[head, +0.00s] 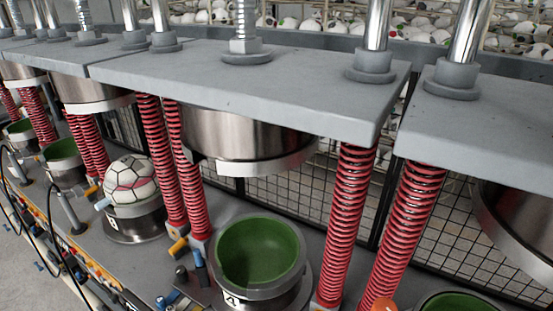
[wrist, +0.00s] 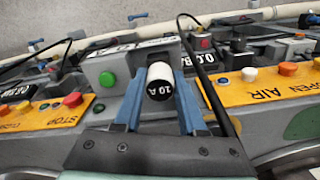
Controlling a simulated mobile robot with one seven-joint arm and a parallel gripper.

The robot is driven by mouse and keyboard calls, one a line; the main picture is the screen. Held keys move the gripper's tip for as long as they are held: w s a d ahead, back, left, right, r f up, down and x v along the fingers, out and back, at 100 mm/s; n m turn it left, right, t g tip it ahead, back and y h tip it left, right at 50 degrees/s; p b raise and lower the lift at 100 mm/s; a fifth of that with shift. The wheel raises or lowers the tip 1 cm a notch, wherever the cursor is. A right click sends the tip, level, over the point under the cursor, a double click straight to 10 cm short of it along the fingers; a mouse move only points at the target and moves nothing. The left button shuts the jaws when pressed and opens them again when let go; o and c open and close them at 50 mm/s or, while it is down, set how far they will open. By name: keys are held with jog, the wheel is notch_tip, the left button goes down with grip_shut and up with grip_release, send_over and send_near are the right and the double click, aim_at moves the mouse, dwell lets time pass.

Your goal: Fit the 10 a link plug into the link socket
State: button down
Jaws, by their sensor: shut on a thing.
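In the wrist view, my gripper (wrist: 159,82) has two blue fingers. They are shut on the 10 A link plug (wrist: 160,88), a short cylinder with a white upper part and a black end lettered "10 A". Beyond the plug is a grey block (wrist: 118,72) with a green button and a dark-lettered label on top. The plug lies in front of this block's face; I cannot tell whether it touches it. The head view shows neither my gripper nor the plug.
In the wrist view, a black cable (wrist: 207,88) runs close to the right finger. Yellow button panels stand left (wrist: 62,112) and right (wrist: 262,92). In the head view, green-lined cups (head: 262,252), red springs (head: 348,225) and a ball (head: 130,180) line the press.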

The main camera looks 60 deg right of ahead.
jog(key=shift+f, duration=0.15)
jog(key=shift+f, duration=0.3)
jog(key=shift+f+b, duration=0.15)
jog(key=shift+b, duration=0.2)
jog(key=shift+f, duration=0.3)
jog(key=shift+c, duration=2)
grip_release()
jog(key=shift+r, duration=0.1)
notch_tip(320, 180, up, 13)
jog(key=b, duration=0.1)
